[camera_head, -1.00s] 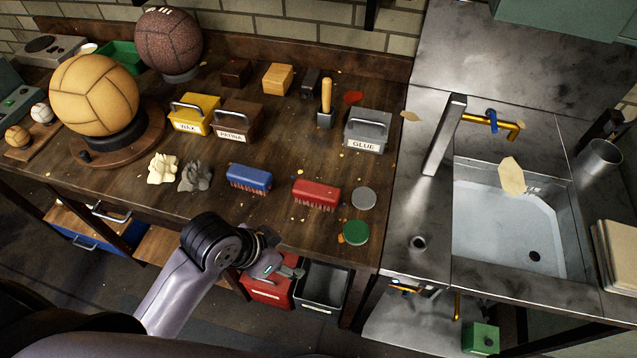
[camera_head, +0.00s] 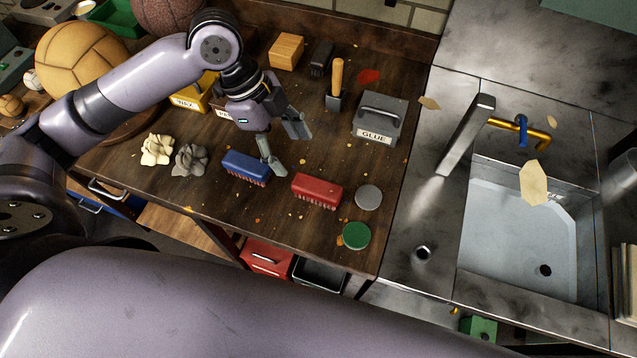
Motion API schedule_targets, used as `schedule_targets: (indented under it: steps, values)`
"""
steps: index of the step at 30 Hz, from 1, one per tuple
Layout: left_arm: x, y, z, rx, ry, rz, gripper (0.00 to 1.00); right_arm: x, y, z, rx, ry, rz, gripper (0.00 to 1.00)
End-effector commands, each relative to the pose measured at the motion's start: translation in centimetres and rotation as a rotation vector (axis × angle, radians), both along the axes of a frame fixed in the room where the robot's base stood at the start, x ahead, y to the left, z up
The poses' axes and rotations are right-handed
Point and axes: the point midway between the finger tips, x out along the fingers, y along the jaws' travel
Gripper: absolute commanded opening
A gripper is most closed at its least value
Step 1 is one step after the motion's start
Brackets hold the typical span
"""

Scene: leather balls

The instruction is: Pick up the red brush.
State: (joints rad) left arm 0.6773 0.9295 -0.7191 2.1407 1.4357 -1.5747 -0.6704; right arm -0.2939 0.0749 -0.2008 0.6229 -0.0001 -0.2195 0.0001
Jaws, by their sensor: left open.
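The red brush (camera_head: 317,190) lies bristles down on the wooden workbench (camera_head: 215,218), near its front edge. A blue brush (camera_head: 246,168) lies just to its left. My left gripper (camera_head: 286,152) reaches over the bench from the left and points down. Its two fingers are spread with nothing between them. One fingertip shows in front of the right end of the blue brush; I cannot tell whether it touches. The gripper is up and to the left of the red brush, apart from it. My right gripper is not in view.
A grey disc (camera_head: 368,197) and a green-topped tin (camera_head: 356,235) lie right of the red brush. The grey GLUE box (camera_head: 380,118) and a wooden-handled tool (camera_head: 337,84) stand behind. Crumpled cloths (camera_head: 190,159) lie left. A metal sink (camera_head: 520,235) is at the right.

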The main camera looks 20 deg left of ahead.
Motion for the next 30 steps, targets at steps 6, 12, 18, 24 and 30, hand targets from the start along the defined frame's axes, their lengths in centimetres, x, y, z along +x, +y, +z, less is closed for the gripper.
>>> schedule_targets:
  steps: [6, 12, 18, 24, 30]
  values:
    - [-0.2, -2.0, -4.4, -0.003, 0.006, 0.000, 0.61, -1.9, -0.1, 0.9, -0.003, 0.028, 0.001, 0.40]
    - [-0.2, -3.4, -7.9, -0.003, 0.003, 0.002, 0.61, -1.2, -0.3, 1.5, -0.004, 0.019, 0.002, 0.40]
    - [-0.2, -3.9, -9.3, -0.001, 0.000, 0.001, 0.61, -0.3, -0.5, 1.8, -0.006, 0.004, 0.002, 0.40]
    - [0.3, -4.5, -11.5, -0.002, 0.005, 0.003, 0.61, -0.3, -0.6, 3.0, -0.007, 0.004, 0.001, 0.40]
    - [0.4, -5.3, -13.9, -0.001, 0.000, 0.002, 0.61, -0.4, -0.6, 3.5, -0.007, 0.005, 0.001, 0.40]
